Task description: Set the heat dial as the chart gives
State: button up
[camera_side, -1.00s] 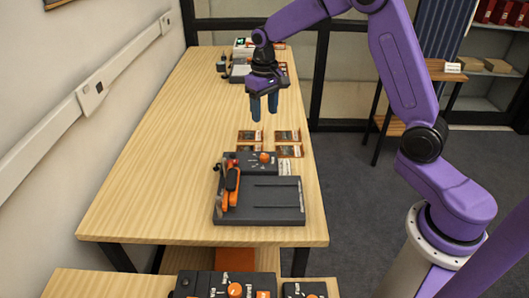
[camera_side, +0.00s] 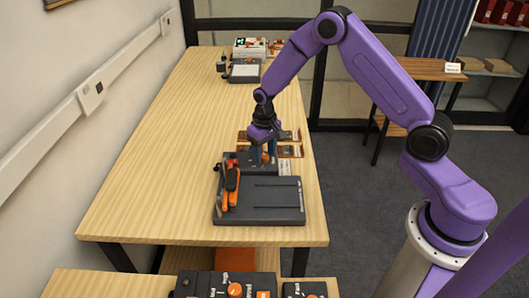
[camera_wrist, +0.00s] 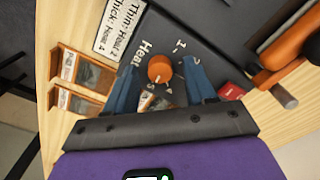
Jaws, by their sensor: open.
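The orange heat dial (camera_wrist: 160,68) sits on the dark grey sealer (camera_side: 290,200), beside the word "Heat" and a ring of small numbers. Which number it points at is too small to tell. The white chart (camera_wrist: 120,28) reads "Thin: Heat 2, Thick: Heat 4"; it lies right of the dial's panel in the side view (camera_side: 285,168). My gripper (camera_wrist: 158,72) is open, pointing down, with one blue finger on each side of the dial. In the side view it (camera_side: 264,154) partly hides the dial. I cannot tell whether the fingers touch it.
The sealer's orange-handled lever (camera_side: 231,185) stands left of the dial. More equipment (camera_side: 245,68) is at the table's far end. A second orange-knobbed device (camera_side: 225,285) is in front. The table's left side is clear.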

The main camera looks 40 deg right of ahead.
jog(key=shift+f, duration=0.1)
grip_shut()
jog(key=shift+n, duration=0.3)
jog(key=n, duration=0.3)
jog(key=shift+n, duration=2.2)
grip_release()
